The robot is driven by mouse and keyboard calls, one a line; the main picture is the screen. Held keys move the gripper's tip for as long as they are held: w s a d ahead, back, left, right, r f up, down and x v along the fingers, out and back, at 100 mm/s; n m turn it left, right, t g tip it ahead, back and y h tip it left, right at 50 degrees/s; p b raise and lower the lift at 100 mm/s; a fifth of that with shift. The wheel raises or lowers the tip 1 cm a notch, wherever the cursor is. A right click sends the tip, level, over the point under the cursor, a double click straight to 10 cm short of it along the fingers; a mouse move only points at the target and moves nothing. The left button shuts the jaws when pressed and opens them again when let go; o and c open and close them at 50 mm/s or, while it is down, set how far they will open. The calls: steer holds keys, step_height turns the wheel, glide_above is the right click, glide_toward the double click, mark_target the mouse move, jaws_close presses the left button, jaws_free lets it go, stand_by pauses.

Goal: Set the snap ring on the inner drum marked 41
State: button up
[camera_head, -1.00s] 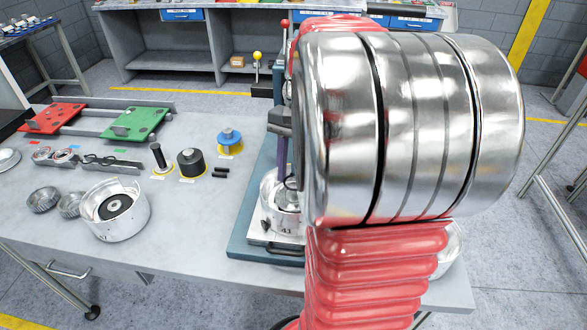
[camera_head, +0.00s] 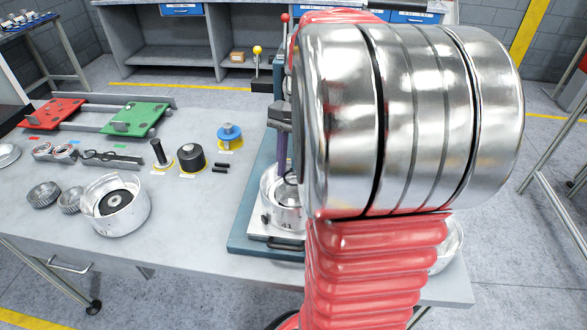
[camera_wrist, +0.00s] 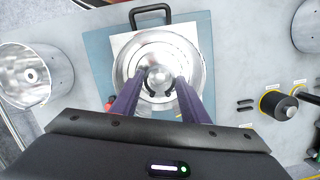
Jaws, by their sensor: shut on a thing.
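The inner drum marked 41 (camera_head: 286,222) is an open silver drum on a light plate over a blue-grey base. In the wrist view the drum (camera_wrist: 125,72) is seen from above, with a rounded shiny part in its middle. My gripper (camera_wrist: 160,84) has its purple fingers over the drum's opening, on either side of that middle part. It is shut on the snap ring (camera_wrist: 147,89), of which only dark curved pieces show by the fingertips. Whether the ring touches the drum cannot be told. In the head view my arm hides part of the drum.
A press-like stand with a red knob (camera_head: 285,18) rises behind the drum. A larger silver drum (camera_head: 116,207), gears (camera_head: 44,195), a black cylinder (camera_head: 190,158) and a blue-capped part (camera_head: 229,133) are on the left. A black handle (camera_wrist: 150,13) borders the base.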

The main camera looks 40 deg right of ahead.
stand_by(0.3)
steer(key=o, duration=1.2)
steer(key=shift+r, duration=0.15)
step_height(320, 180, up, 9)
steer(key=shift+f, duration=0.15)
stand_by(0.9)
stand_by(0.5)
